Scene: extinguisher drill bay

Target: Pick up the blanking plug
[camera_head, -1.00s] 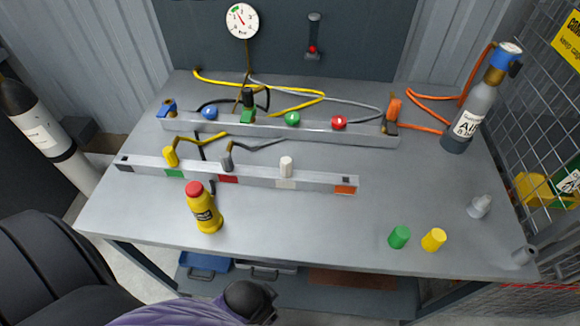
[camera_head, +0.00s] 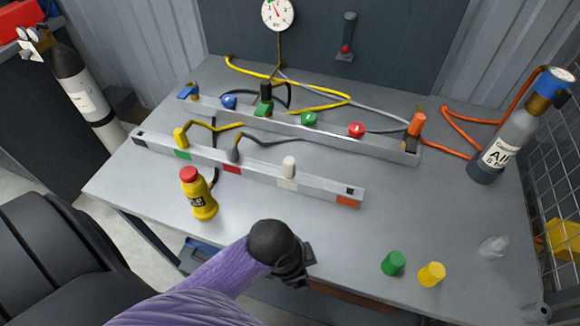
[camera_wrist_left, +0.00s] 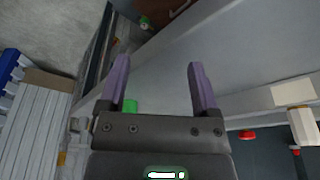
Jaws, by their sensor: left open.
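I cannot tell for certain which piece is the blanking plug. A green cylinder (camera_head: 393,263) and a yellow cylinder (camera_head: 432,274) stand at the front right of the bench, and a pale grey fitting (camera_head: 493,247) stands to their right. My left gripper (camera_head: 300,272) is over the bench's front edge, left of the green cylinder and apart from it. In the left wrist view the left gripper (camera_wrist_left: 158,75) is open with nothing between its fingertips. A green piece (camera_wrist_left: 130,106) shows there beside the left finger, partly hidden by the gripper body. My right gripper is not in view.
The bench (camera_head: 440,220) is clear between the front rail (camera_head: 325,190) and the cylinders. A white plug (camera_head: 289,166) stands on that rail. A yellow bottle (camera_head: 202,200) with a red cap stands at left front. A grey cylinder (camera_head: 508,145) stands at right, with an orange hose.

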